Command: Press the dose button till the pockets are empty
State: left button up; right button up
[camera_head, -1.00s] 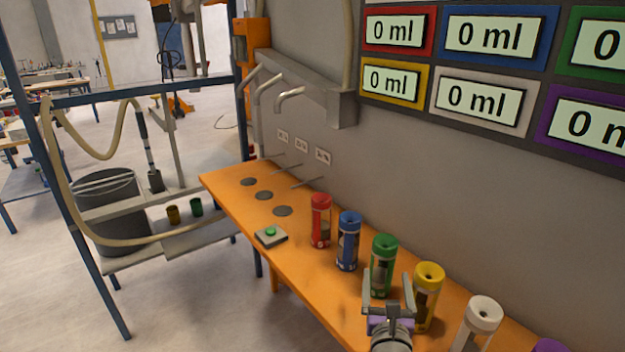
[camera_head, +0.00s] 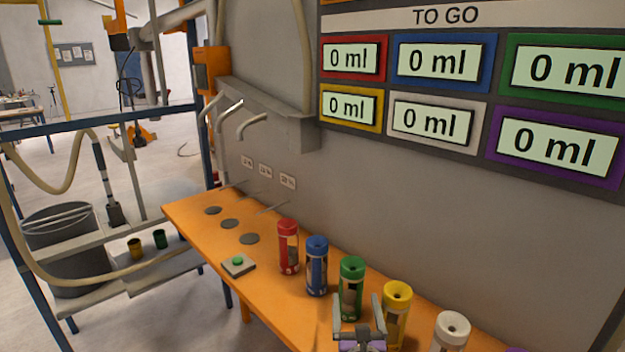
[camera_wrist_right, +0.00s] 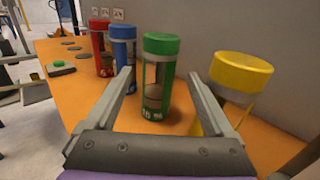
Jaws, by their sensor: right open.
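The dose button (camera_head: 238,261) is a green cap on a grey box near the front edge of the orange bench (camera_head: 190,215); it also shows in the right wrist view (camera_wrist_right: 59,65). My right gripper (camera_head: 358,312) is open and empty, well to the right of the button. In the right wrist view its fingers (camera_wrist_right: 160,82) stand apart, with the green canister (camera_wrist_right: 160,85) beyond them and the yellow canister (camera_wrist_right: 237,85) by the right finger. No pockets can be made out. My left gripper is not in view.
Red (camera_head: 288,245), blue (camera_head: 316,266) and white (camera_head: 451,330) canisters stand in the same row. Three dark discs (camera_head: 230,223) lie under bent spouts (camera_head: 252,122). The wall panel (camera_head: 405,90) reads TO GO, with 0 ml in every display. A bucket (camera_head: 65,245) stands left.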

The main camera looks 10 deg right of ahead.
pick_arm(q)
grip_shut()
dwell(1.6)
